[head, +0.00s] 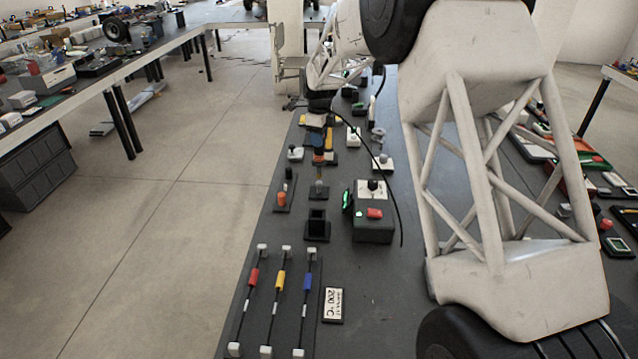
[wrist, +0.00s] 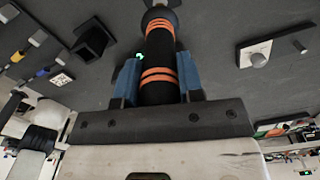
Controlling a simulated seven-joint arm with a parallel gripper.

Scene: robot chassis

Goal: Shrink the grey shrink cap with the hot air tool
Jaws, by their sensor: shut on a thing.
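My gripper (head: 318,112) is shut on the hot air tool, a black cylinder with orange bands (wrist: 158,62), held between its blue fingers in the wrist view. In the head view the tool hangs down from my gripper over the bench, partly hard to make out. A small stand with a grey top (head: 319,187), which looks like the grey shrink cap, is just below the tool's lower end in the picture. I cannot tell whether they touch. In the wrist view the tool's far end is at the top edge, and the cap cannot be clearly told there.
An open black holder (head: 317,226) stands empty in front. A control box (head: 373,229) with a red switch is to its right, and a black cable (head: 397,195) runs beside it. An orange-capped stand (head: 282,199) is at left. Three cables with coloured sleeves (head: 281,281) lie nearer.

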